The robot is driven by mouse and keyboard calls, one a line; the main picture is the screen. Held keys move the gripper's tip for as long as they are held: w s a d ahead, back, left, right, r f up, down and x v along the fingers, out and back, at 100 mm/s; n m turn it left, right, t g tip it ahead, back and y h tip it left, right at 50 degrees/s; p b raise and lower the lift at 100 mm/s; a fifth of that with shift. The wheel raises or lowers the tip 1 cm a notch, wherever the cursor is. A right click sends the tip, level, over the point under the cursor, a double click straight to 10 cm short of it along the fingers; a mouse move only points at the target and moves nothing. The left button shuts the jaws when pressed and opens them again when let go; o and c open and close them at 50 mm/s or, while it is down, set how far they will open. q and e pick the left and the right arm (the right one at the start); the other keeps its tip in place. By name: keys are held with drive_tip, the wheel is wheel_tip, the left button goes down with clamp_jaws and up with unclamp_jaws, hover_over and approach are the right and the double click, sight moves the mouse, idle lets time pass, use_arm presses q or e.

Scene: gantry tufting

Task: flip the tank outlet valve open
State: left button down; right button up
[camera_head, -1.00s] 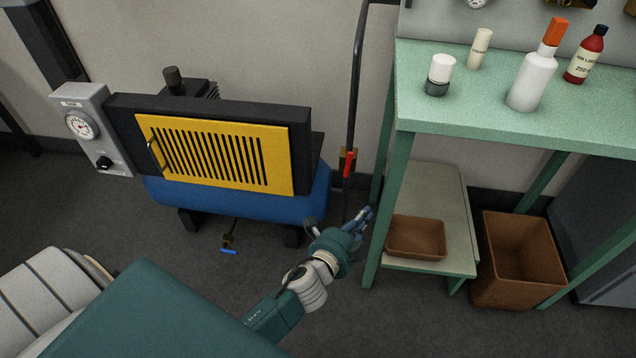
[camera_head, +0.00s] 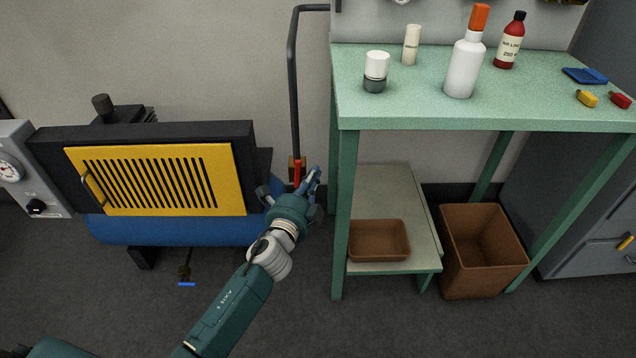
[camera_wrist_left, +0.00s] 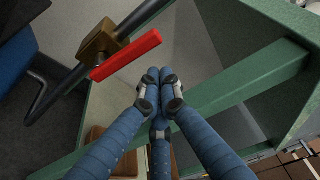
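The valve is a brass body (camera_wrist_left: 103,43) on a dark pipe, with a red lever (camera_wrist_left: 126,54). In the left wrist view the lever runs roughly along the pipe. In the head view the red lever (camera_head: 298,173) hangs in front of the brass, between the blue tank (camera_head: 170,231) and the green bench. My left gripper (camera_wrist_left: 159,82) has its blue fingertips drawn together with nothing between them. They are to the right of and below the lever, apart from it in the picture. The left gripper also shows in the head view (camera_head: 312,180). My right gripper is out of view.
The green bench (camera_head: 480,122) stands close right of the gripper. Its lower shelf (camera_head: 385,190) holds a brown tray (camera_head: 379,240); a brown bin (camera_head: 483,250) stands beside it. A yellow grille (camera_head: 155,180) sits above the tank. A blue-handled drain valve (camera_head: 187,284) hangs underneath.

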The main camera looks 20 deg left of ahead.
sight(298, 170)
use_arm(q)
drive_tip(key=shift+s+a+r, duration=0.1)
drive_tip(key=shift+s+a, duration=0.05)
drive_tip(key=shift+a, duration=0.25)
drive_tip(key=shift+s+a+r, duration=0.1)
drive_tip(key=shift+s+a, duration=0.05)
drive_tip(key=shift+a, duration=0.25)
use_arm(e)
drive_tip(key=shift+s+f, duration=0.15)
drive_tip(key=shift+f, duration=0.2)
use_arm(q)
drive_tip(key=shift+s+a+r+n+t+b, duration=0.1)
drive_tip(key=shift+a+n+t+b, duration=0.05)
drive_tip(key=shift+a+n+b, duration=0.2)
drive_tip(key=shift+s+a+r+n+t+b, duration=0.15)
drive_tip(key=shift+a+n+b, duration=0.1)
drive_tip(key=shift+a, duration=0.15)
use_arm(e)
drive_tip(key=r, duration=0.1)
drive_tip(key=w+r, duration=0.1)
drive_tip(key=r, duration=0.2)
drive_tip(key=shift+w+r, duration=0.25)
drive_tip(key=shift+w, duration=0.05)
use_arm(q)
drive_tip(key=shift+w+f, duration=0.1)
